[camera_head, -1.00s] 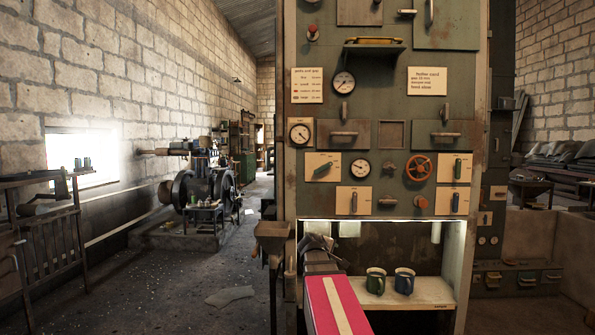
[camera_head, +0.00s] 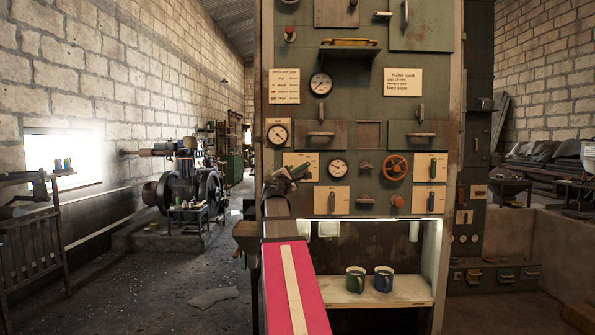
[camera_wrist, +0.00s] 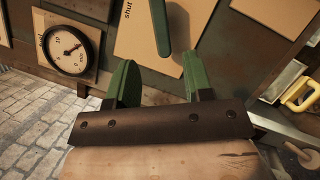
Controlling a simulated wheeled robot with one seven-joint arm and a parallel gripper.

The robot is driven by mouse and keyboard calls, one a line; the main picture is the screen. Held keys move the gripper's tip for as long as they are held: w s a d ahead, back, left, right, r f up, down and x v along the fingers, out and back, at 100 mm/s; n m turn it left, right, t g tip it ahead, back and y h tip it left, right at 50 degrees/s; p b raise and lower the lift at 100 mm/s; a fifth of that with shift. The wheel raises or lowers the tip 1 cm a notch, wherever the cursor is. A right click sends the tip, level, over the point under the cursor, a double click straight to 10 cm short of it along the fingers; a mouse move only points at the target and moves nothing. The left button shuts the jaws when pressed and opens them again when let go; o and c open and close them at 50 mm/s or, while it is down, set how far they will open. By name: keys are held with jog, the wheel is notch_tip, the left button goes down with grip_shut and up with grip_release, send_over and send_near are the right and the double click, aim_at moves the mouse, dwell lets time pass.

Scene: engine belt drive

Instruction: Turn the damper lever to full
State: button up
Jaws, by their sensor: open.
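A green lever (camera_wrist: 160,25) on a pale plate (camera_wrist: 205,25) marked "shut" shows at the top of the wrist view. It stands nearly upright in that picture, and its lower end is near the gap between my fingertips. My gripper (camera_wrist: 160,68) is open, with one green finger on each side of that gap and nothing held. In the head view my gripper (camera_head: 288,176) is in front of the left plate (camera_head: 311,163) of the panel and hides the lever there. I cannot tell whether a finger touches the lever.
A gauge (camera_head: 277,131) sits above left of my gripper, another gauge (camera_head: 337,168) to its right. A red handwheel (camera_head: 396,167) and more lever plates (camera_head: 429,199) are farther right.

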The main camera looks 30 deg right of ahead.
aim_at(300, 169)
jog(key=x, duration=0.9)
jog(key=shift+s, duration=0.1)
grip_shut()
